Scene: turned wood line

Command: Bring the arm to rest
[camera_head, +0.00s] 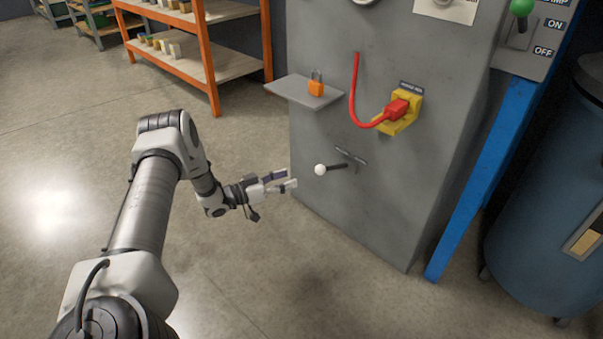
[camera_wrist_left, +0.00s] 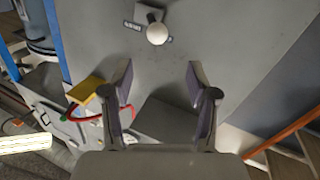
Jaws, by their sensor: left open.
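My left arm reaches in from the left in the head view. Its gripper (camera_head: 283,183) is in front of the grey cabinet (camera_head: 345,215), a little left of a white ball-ended lever (camera_head: 320,169). In the left wrist view my left gripper (camera_wrist_left: 160,100) shows with its fingers spread and nothing between them. The lever's white ball (camera_wrist_left: 157,33) is beyond the fingertips there, apart from them. My right gripper is not in view.
A red plug (camera_head: 397,108) with its cable sits in a yellow socket on the cabinet. An orange padlock (camera_head: 316,84) stands on a small grey shelf (camera_head: 290,90). A blue post (camera_head: 483,185) and blue tank (camera_head: 545,220) are at right. Open floor (camera_head: 230,290) lies below the arm.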

